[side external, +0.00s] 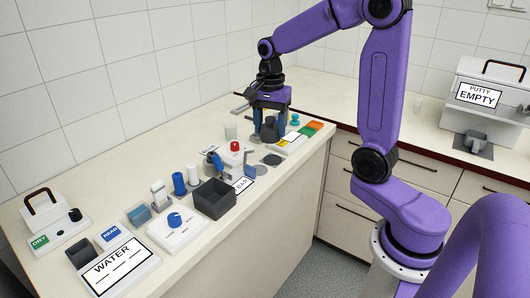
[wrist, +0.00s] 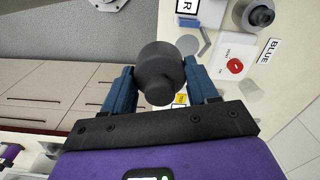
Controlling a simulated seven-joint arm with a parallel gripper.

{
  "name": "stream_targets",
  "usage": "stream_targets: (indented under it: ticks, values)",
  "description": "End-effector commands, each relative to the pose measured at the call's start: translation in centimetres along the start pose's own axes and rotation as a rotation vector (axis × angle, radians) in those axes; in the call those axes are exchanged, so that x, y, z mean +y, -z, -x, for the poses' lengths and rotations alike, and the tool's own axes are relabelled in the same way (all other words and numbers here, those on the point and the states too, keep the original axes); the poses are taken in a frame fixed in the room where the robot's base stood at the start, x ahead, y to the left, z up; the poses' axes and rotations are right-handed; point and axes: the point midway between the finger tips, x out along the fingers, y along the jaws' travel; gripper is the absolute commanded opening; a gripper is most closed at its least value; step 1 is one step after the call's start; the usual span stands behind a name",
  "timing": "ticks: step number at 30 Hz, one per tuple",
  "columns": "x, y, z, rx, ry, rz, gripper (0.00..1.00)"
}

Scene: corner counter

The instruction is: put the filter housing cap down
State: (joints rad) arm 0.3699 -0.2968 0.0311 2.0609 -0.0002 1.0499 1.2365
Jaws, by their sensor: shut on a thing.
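The filter housing cap appears to be the dark grey round piece with a narrower knob (wrist: 158,70) between my fingers in the wrist view. It also shows as a dark shape (side external: 269,129) in the side view. My gripper (side external: 270,124) points down over the far part of the left counter. Its two blue fingers (wrist: 154,88) are shut on the cap from both sides. The fingers hide part of the cap, and I cannot tell whether its underside touches the counter.
A dark disc (side external: 272,159) lies on the counter in front of my gripper. A white block with a red knob (side external: 235,147), a dark open box (side external: 213,198) and blue and white cylinders stand to the left. A panel with coloured blocks (side external: 310,129) lies close on the right.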

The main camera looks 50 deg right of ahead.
Motion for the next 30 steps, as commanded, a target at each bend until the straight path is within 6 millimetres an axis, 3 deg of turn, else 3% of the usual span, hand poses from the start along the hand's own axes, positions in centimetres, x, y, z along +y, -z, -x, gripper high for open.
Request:
stream_targets:
  ticks: [1, 6, 12, 17, 30]
  values:
    - [1.7, 1.1, -0.5, 0.0, -0.001, -0.009, 0.28]
    - [5.8, 3.2, -1.8, 0.0, 0.0, -0.006, 0.28]
    - [7.7, 4.2, -2.7, 0.0, 0.001, -0.001, 0.28]
    - [6.4, 5.2, -3.6, -0.001, -0.002, 0.002, 0.28]
    - [0.6, 9.4, -6.8, -0.001, -0.001, 0.001, 0.28]
